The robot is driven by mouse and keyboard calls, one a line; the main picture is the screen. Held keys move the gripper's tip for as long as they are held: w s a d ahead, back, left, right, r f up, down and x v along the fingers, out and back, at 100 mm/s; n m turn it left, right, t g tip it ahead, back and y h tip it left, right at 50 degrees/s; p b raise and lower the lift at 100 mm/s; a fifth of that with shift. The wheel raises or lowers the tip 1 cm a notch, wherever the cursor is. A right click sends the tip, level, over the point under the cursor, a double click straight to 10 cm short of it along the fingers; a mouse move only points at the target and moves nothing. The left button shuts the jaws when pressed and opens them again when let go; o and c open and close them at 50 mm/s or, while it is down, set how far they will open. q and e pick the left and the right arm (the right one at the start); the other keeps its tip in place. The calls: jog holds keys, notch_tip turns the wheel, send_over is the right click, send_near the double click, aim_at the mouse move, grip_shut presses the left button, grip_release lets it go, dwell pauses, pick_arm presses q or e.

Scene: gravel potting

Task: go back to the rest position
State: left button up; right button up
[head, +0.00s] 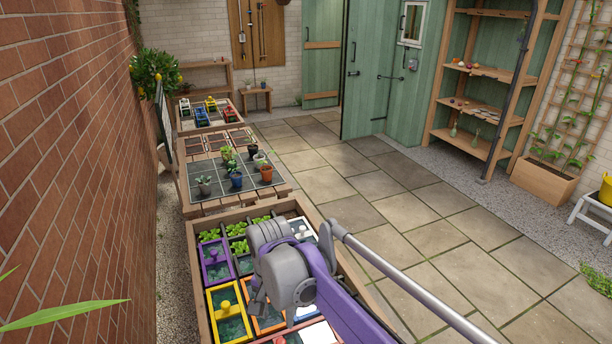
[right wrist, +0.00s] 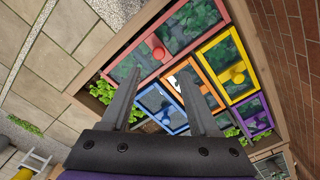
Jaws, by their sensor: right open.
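My right gripper (right wrist: 158,100) is open and empty in the right wrist view, its two grey fingers apart above a wooden bed of small coloured frames. In the head view my right arm, grey and purple, reaches in from the lower right over the same bed (head: 337,262), and it hides part of the bed. My left gripper is not in view.
The bed holds a yellow frame (head: 228,310), a purple frame (head: 216,262) and green seedlings. Behind it a table carries several small potted plants (head: 236,180). A brick wall (head: 70,130) runs along the left. The paved floor (head: 440,240) at right is clear.

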jog(key=s+d+n+t+p, duration=0.1)
jog(key=s+d, duration=0.3)
jog(key=d, duration=0.3)
jog(key=s+d+t, duration=0.1)
jog(key=s+d, duration=0.2)
jog(key=d, duration=0.4)
jog(key=s+d+n+t+p, duration=0.1)
jog(key=s+d+t, duration=0.1)
jog(key=s+d, duration=0.35)
jog(key=s+d+f+n+t, duration=0.1)
jog(key=s+d+f, duration=0.3)
jog(key=d, duration=0.3)
jog(key=shift+s+d+f+n, duration=0.25)
jog(key=shift+s+f+n, duration=0.05)
jog(key=shift+s, duration=0.2)
